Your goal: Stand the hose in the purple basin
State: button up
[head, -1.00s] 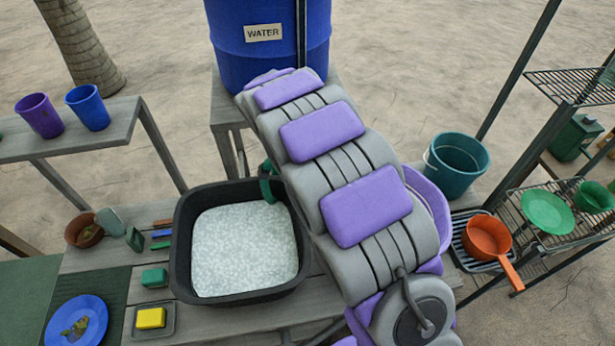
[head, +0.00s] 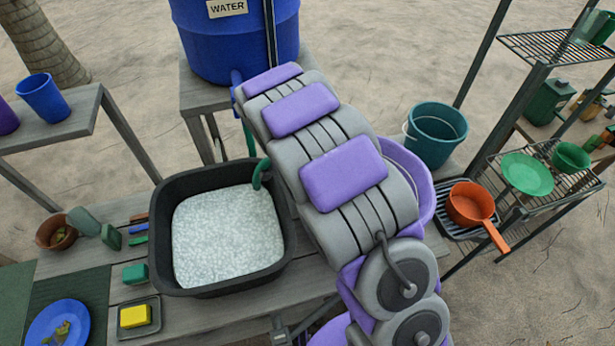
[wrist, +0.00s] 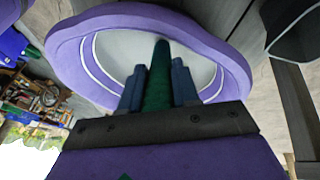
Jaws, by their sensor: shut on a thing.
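The purple basin (head: 408,172) sits right of the black tub in the head view, mostly hidden behind my arm. In the wrist view the purple basin (wrist: 72,50) shows its thick rim and pale inside. The green hose (wrist: 158,85) lies between the two fingers of my gripper (wrist: 159,78), which is shut on it. The hose's far part overlaps the basin's inside in that view; I cannot tell whether it touches the basin. In the head view a curved piece of the green hose (head: 260,172) shows over the black tub's right rim. My gripper is hidden there.
The black tub (head: 165,255) of white suds stands left of my arm. A blue water barrel (head: 235,45) is behind. A teal bucket (head: 436,135) and an orange pan (head: 468,205) are at right beside a wire rack (head: 555,45). A blue plate (head: 45,335) lies front left.

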jog(key=shift+d+f, duration=0.15)
jog(key=shift+f, duration=0.15)
jog(key=o, duration=1.8)
jog(key=shift+o, duration=0.2)
jog(key=shift+r, duration=0.1)
jog(key=shift+w+a+r, duration=0.15)
jog(key=shift+a+r, duration=0.05)
jog(key=shift+r, duration=0.3)
jog(key=shift+v, duration=1.25)
jog(key=shift+d+p+v, duration=0.1)
jog(key=shift+p+v, duration=0.2)
jog(key=shift+v, duration=0.8)
jog(key=shift+d+p+v, duration=0.15)
jog(key=shift+p+v, duration=0.15)
jog(key=shift+v, duration=2.3)
